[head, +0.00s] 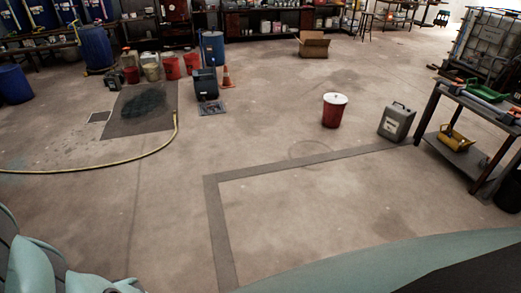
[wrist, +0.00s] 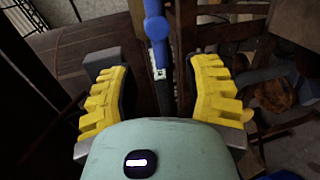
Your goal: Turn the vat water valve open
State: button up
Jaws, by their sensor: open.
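In the wrist view a blue bar with a round hub (wrist: 157,28) runs down between the fingers. It may be the handle of the vat water valve, but I cannot tell for sure. A small pale marking shows near its lower end. My gripper (wrist: 161,75) is open, with one yellow ridged finger to the left of the bar and one to the right. Gaps show on both sides, so neither finger appears to touch it. The head view shows neither my gripper nor a valve I can make out.
Dark wooden beams and boards (wrist: 65,60) lie behind the bar in the wrist view. In the head view the floor is largely clear. A red bucket (head: 334,112), a grey canister (head: 396,122) and a workbench (head: 470,102) stand right; a yellow hose (head: 105,165) lies left.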

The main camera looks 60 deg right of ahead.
jog(key=v, duration=0.5)
jog(key=shift+d, duration=0.15)
jog(key=shift+w, duration=0.1)
dwell(0.4)
